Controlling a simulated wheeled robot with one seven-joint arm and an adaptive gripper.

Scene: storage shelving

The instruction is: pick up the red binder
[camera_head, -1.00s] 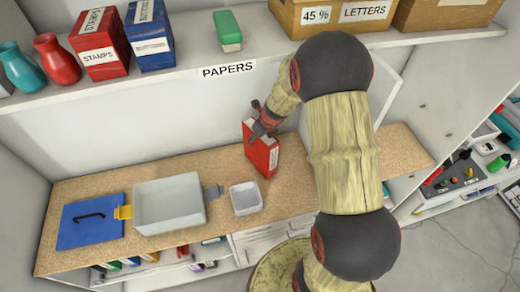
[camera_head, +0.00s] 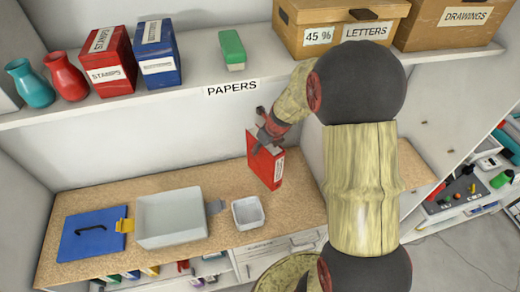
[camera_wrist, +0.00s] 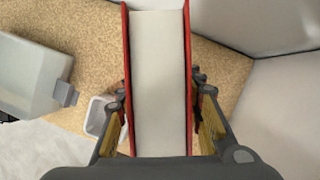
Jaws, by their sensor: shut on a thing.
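The red binder (camera_head: 265,163) is upright above the cork-topped counter in the head view, with a white label on its side. My gripper (camera_head: 268,127) is shut on its upper part. In the wrist view the binder (camera_wrist: 160,80) stands between my two fingers (camera_wrist: 160,112), with its red covers on both sides and a pale page block between them. Its lower end is cut off in the wrist view, and my fingers hide part of its top in the head view. Whether its bottom edge touches the counter is hard to tell.
A white square bin (camera_head: 248,213), a grey tray (camera_head: 171,216) and a blue lid (camera_head: 92,234) lie on the counter (camera_head: 205,182). The shelf above holds vases, stamps boxes (camera_head: 113,62), a green item (camera_head: 232,49) and cardboard boxes (camera_head: 338,28). A white panel stands right of the binder.

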